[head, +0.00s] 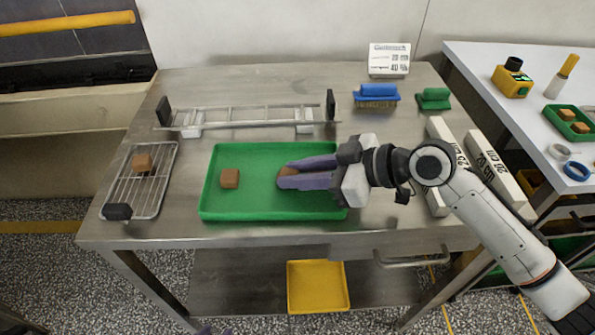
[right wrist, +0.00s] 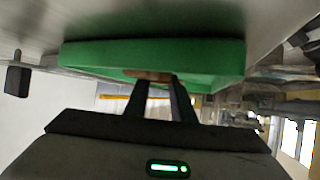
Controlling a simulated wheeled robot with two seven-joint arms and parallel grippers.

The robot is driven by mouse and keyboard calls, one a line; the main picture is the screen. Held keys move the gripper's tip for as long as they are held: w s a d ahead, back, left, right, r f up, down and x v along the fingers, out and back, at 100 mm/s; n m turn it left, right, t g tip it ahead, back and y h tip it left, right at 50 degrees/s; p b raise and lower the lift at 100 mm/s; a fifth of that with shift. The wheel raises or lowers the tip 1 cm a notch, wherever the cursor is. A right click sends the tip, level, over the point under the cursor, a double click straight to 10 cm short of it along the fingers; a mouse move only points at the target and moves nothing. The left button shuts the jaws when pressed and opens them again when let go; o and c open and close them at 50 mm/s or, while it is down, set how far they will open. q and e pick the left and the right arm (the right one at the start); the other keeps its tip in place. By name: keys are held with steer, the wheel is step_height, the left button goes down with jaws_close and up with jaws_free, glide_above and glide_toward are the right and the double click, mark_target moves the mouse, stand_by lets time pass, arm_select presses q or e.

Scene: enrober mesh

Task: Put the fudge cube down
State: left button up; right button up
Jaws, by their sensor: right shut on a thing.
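My right gripper (head: 282,177) reaches in from the right over the green tray (head: 270,207), its purple fingers shut on a brown fudge cube (head: 287,171). The near finger partly hides the cube. In the right wrist view the held cube (right wrist: 148,76) shows at the fingertips (right wrist: 155,82), close to the green tray (right wrist: 215,58); I cannot tell whether it touches the tray floor. A second fudge cube (head: 230,178) sits in the tray's left part. Only a sliver of what looks like my left gripper (head: 214,331) shows at the bottom edge.
A wire rack (head: 122,190) with a brown cube (head: 142,162) lies left of the tray. A metal ladder-like frame (head: 250,119) lies behind it. A blue brush (head: 376,93), a green brush (head: 433,98) and white boxes (head: 490,166) stand right.

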steer(key=o, duration=0.8)
steer(key=shift+f, duration=0.1)
steer(key=shift+r+p, duration=0.35)
steer(key=shift+r, duration=0.05)
steer(key=b+v, duration=0.1)
steer(key=v, duration=0.9)
steer(key=shift+s+d, duration=0.15)
steer(key=shift+d, duration=0.2)
steer(key=shift+s+d+r, duration=0.25)
steer(key=shift+d+r, duration=0.15)
steer(key=shift+d, duration=0.05)
